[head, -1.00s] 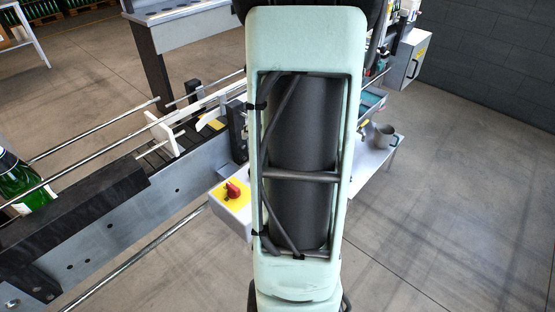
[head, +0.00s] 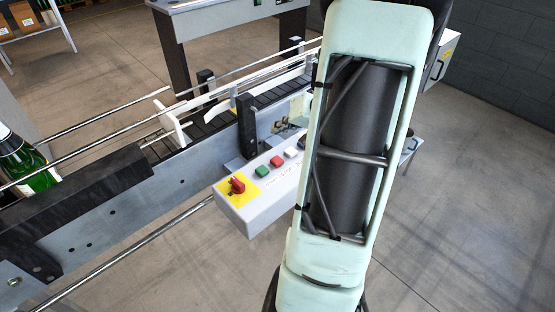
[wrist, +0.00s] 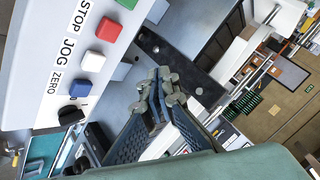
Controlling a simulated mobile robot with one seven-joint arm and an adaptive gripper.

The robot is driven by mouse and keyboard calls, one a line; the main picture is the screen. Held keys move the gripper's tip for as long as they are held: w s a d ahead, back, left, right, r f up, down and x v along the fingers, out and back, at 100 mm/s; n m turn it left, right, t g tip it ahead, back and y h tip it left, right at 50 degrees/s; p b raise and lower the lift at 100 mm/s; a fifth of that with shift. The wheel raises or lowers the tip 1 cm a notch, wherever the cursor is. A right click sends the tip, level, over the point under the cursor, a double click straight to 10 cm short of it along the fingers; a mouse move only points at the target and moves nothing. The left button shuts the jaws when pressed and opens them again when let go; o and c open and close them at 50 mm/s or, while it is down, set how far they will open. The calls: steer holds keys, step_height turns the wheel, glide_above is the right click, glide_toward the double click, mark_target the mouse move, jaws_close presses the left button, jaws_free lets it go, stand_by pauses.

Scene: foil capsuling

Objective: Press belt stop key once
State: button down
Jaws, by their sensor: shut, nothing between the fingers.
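The red stop key (wrist: 108,30) sits on a light control box, with the word STOP printed beside it in the wrist view. It also shows as a red key (head: 275,161) on the box (head: 252,214) in the head view. Its neighbours are a green key (wrist: 127,3), a white JOG key (wrist: 93,60) and a blue ZERO key (wrist: 80,89). My gripper (wrist: 156,92) is shut and empty, its fingertips together, to the right of the key row in the wrist view and apart from the red key. In the head view my arm hides the gripper.
The conveyor (head: 185,150) with guide rails runs behind the box. A green bottle (head: 22,165) stands at left. A black knob (wrist: 71,115) sits beyond the blue key.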

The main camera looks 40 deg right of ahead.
steer(key=shift+f, duration=0.1)
steer(key=b, duration=0.5)
glide_above(279, 161)
step_height(279, 161, down, 8)
steer(key=shift+d+r, duration=0.1)
steer(key=shift+r, duration=0.05)
steer(key=shift+f+b, duration=0.5)
steer(key=shift+b, duration=0.4)
steer(key=shift+f+b, duration=0.95)
steer(key=shift+b, duration=0.9)
stand_by(0.9)
steer(key=shift+r, duration=0.1)
steer(key=shift+r+p, duration=0.35)
steer(key=shift+r, duration=0.55)
steer(key=shift+r+p, duration=1.15)
steer(key=shift+r, duration=1.4)
